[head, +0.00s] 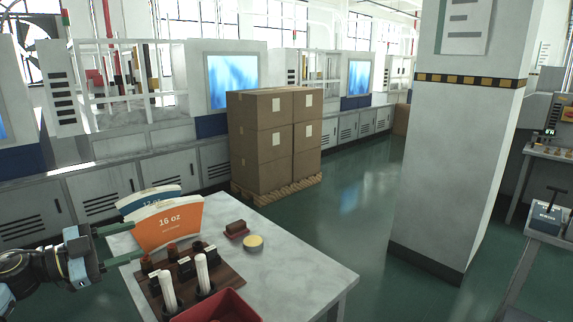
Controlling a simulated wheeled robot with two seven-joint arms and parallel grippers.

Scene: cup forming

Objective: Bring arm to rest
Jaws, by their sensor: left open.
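My left gripper (136,239) reaches in from the left edge with its two green fingers apart. Its fingertips are at the left edge of an orange and white cup blank marked 16 oz (170,222). I cannot tell whether they touch it. A blue and white blank (148,196) stands behind the orange one, mostly hidden by it. Both stand on the grey table (300,262). My right arm and gripper are not in view.
A dark wooden rack (222,275) holds white rods and brown-topped tools. A red tray (222,308) is at the front edge. A brown block (236,229) and a yellow-topped round tin (253,243) lie behind. The table's right side is clear. Stacked cartons (268,145) and a pillar (455,170) stand beyond.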

